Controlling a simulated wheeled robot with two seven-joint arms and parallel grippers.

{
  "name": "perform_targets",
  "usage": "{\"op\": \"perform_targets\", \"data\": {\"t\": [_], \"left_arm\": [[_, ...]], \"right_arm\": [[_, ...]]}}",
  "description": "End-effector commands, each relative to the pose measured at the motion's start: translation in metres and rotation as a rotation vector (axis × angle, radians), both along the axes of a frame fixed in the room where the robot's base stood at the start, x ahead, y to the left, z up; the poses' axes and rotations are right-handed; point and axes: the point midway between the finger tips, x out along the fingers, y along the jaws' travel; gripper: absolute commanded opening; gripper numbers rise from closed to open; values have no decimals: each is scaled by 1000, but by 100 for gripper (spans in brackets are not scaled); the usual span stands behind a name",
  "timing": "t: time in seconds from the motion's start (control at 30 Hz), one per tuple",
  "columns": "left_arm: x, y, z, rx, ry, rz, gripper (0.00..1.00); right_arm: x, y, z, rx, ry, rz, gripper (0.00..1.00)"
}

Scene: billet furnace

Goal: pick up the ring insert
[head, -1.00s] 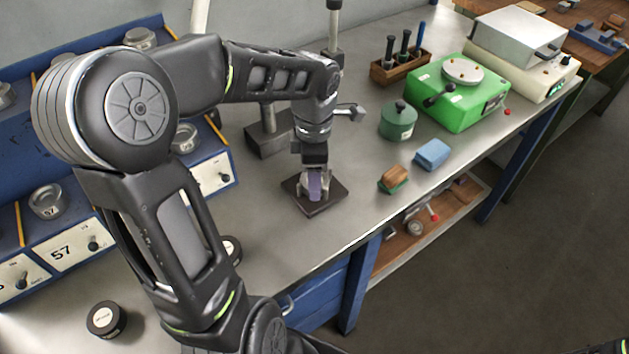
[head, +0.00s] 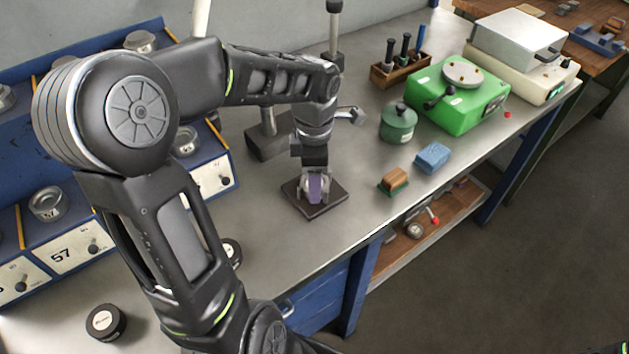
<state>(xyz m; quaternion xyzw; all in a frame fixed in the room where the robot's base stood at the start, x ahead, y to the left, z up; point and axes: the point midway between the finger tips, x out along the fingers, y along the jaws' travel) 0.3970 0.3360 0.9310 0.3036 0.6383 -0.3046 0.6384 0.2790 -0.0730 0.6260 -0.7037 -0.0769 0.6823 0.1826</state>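My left gripper (head: 315,188) points straight down over a small dark square plate (head: 322,209) on the grey bench. Its fingers are small in the head view, with a purple part facing the camera and rounded grey shapes on both sides. I cannot tell whether these grey shapes are the fingers or the ring insert, so the insert is not clearly made out. Whether the fingers are open or closed on something is also unclear. My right gripper is out of view.
A stand (head: 268,143) is behind the gripper. To the right are a wooden-backed brush (head: 394,178), a blue block (head: 433,156), a green lidded pot (head: 398,122) and a green machine (head: 462,100). Blue drawer units (head: 75,245) line the left. The bench's front edge is near.

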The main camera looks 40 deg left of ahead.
Motion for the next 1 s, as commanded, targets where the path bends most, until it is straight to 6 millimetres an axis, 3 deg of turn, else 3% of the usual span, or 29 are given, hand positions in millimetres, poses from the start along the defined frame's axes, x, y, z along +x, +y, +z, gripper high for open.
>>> {"op": "perform_targets", "data": {"t": [0.23, 0.63, 1.0], "left_arm": [[1, 1, 21, 2, -5, 0, 0], [2, 0, 90, 3, -5, 0, 0], [1, 0, 101, 2, -2, 0, 0]], "right_arm": [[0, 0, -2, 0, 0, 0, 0], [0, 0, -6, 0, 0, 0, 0], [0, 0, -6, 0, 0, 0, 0]]}}
